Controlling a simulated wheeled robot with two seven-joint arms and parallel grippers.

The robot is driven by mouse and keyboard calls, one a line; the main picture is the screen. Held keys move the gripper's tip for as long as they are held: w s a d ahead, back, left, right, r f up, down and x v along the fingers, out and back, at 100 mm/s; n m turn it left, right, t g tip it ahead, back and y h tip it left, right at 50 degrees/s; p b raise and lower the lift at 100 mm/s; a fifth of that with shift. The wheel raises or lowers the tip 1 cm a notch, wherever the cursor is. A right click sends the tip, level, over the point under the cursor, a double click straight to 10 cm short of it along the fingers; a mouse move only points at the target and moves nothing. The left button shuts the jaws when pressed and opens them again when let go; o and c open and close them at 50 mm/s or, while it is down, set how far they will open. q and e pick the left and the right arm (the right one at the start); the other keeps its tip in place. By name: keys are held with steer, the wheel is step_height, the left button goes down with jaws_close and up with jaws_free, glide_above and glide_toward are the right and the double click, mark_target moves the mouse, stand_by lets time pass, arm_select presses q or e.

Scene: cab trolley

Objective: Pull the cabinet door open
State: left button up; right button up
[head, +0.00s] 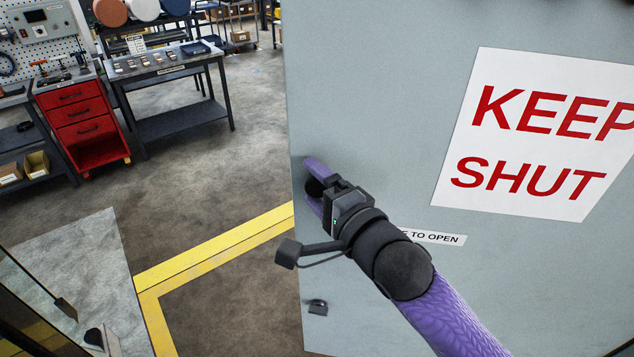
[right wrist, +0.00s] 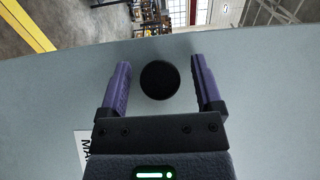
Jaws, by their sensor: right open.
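The grey cabinet door (head: 380,110) fills the right half of the head view and carries a large "KEEP SHUT" sign (head: 540,130). A round black knob (right wrist: 160,80) sits on the door near its edge in the right wrist view. In the head view the knob (head: 314,187) is partly hidden by my right gripper (head: 314,188). My right gripper is open, with one purple finger on each side of the knob. In the right wrist view gaps show between the knob and both fingers (right wrist: 158,85). My left gripper is not clearly in view.
A small label (head: 432,237) and a dark fitting (head: 317,307) are on the door below the knob. A red drawer unit (head: 85,120) and a workbench (head: 165,70) stand at the far left.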

jaws_close()
stand_by(0.3)
steer(key=shift+s, duration=0.1)
